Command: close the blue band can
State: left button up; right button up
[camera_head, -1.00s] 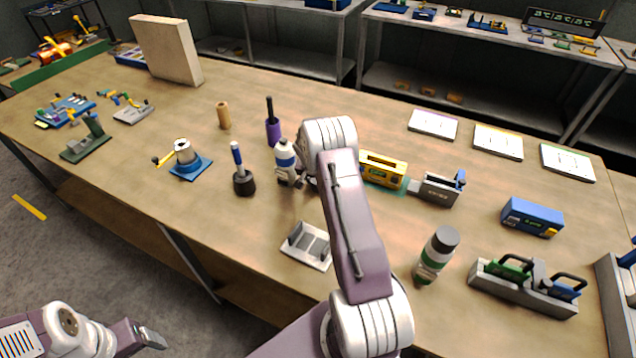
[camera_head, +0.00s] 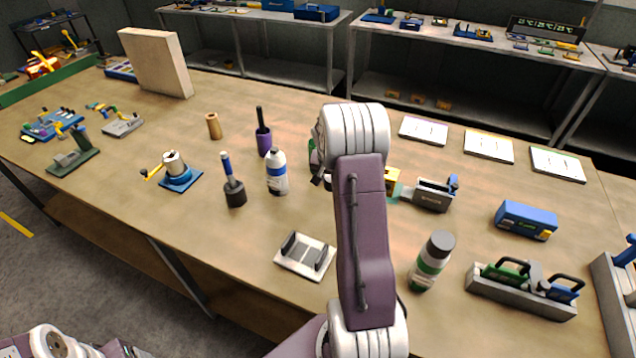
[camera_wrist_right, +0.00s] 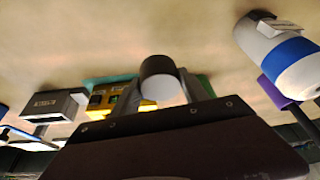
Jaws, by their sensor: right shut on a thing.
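The blue band can (camera_head: 277,172), white with a blue band, stands upright on the bench, left of my right arm. It also shows in the right wrist view (camera_wrist_right: 283,52) at the upper right, apart from my gripper. My right gripper (camera_wrist_right: 158,92) is shut on a short round piece (camera_wrist_right: 157,70) with a dark side and a pale end. In the head view my right forearm and wrist hide most of this gripper and its load. I cannot tell whether the can has its cap on. Only part of my left arm shows at the lower left; its fingers are out of frame.
A dark-capped can with a green band (camera_head: 431,262) stands right of my arm. A purple holder (camera_head: 264,142) and a dark-based tool (camera_head: 235,192) stand near the blue band can. A yellow device (camera_wrist_right: 103,100) lies behind my gripper. A pale bracket (camera_head: 305,257) lies in front.

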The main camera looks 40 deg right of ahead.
jog(key=shift+s+d+r, duration=0.3)
jog(key=shift+s+r, duration=0.2)
jog(key=shift+s, duration=0.3)
jog(key=shift+s+d+r, duration=0.3)
jog(key=shift+s+r, duration=0.2)
jog(key=shift+s, duration=0.25)
